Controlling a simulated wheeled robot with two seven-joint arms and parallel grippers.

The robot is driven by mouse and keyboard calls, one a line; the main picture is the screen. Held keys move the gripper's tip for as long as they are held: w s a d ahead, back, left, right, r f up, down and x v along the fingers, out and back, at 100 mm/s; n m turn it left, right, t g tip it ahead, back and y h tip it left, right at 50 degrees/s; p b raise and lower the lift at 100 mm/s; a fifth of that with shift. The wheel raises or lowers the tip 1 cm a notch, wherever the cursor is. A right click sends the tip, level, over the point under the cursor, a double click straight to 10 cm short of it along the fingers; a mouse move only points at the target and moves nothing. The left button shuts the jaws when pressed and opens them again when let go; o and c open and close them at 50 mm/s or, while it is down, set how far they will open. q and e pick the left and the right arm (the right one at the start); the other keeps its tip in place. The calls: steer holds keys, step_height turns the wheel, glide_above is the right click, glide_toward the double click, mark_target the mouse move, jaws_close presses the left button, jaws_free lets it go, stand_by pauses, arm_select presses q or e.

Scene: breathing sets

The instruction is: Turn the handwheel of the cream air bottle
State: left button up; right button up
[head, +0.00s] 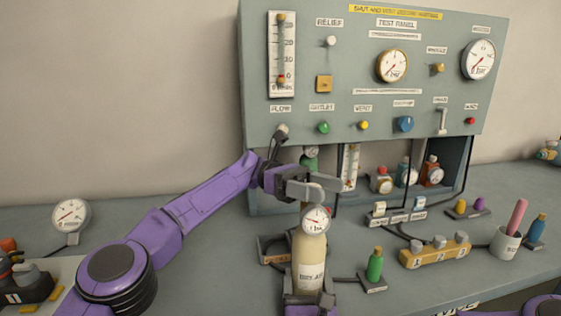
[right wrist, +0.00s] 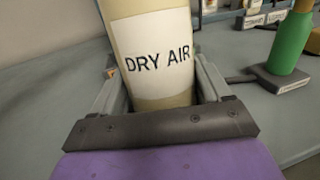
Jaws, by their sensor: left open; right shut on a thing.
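The cream air bottle (head: 308,256) stands upright on the bench near the middle of the head view, with a small gauge (head: 316,219) at its top. Its label reads "DRY AIR" in the right wrist view (right wrist: 155,85). My right gripper (right wrist: 158,105) is shut on the bottle's lower body, one finger on each side. My left gripper (head: 318,188) is open at the top of the bottle, just above the gauge. The handwheel is hidden behind or between the left fingers, and I cannot tell whether they touch it.
A test panel (head: 350,60) with gauges and knobs stands behind the bottle. A small green bottle (head: 375,265) is on a stand to the right, with a yellow block (head: 435,254) beyond it. A loose gauge (head: 70,215) stands at left. The bench left of the bottle is partly clear.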

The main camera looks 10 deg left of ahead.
arm_select(q)
steer(key=n+t, duration=0.2)
steer(key=t, duration=0.1)
steer(key=n+t+h, duration=0.1)
steer(key=n+t, duration=0.1)
steer(key=t, duration=0.1)
steer(key=n+t, duration=0.2)
steer(key=shift+w+f+t+h, duration=0.2)
steer(key=shift+w+t+h, duration=0.15)
steer(key=shift+t+h, duration=0.05)
steer(key=w+a, duration=0.1)
steer(key=a, duration=1.1)
steer(key=w+r+n+t, duration=0.6)
steer(key=w+r+t, duration=0.4)
steer(key=t, duration=0.2)
steer(key=w+a+n+t+y, duration=0.4)
steer(key=a+n+y, duration=0.3)
steer(key=y, duration=0.7)
steer(key=shift+w+r+n+y, duration=0.15)
steer(key=shift+w+n+y, duration=0.3)
steer(key=shift+w, duration=0.2)
